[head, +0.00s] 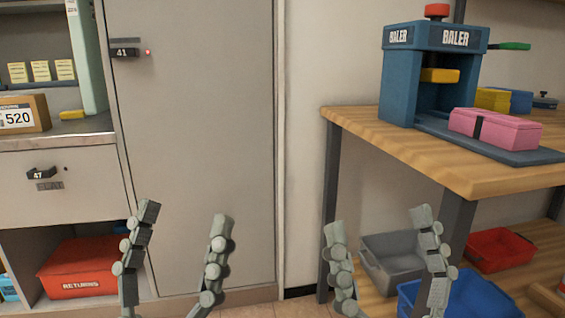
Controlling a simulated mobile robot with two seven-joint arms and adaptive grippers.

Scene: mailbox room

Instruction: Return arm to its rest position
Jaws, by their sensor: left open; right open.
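My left gripper (183,218) is at the lower left of the head view, fingers spread and pointing up. Nothing is between its fingers. It is in front of the tall grey locker door (200,120). My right gripper (378,220) is at the lower right, also spread and empty. It is in front of the wooden table's legs and the bins below. The arm links behind both grippers are out of view.
A wooden table (400,150) at right bears a blue baler (432,65) and a pink bundle (495,130). Under it are grey (395,258), red (500,250) and blue (465,297) bins. At left are a drawer (60,185), a cardboard box (25,114) and a red returns bin (80,268).

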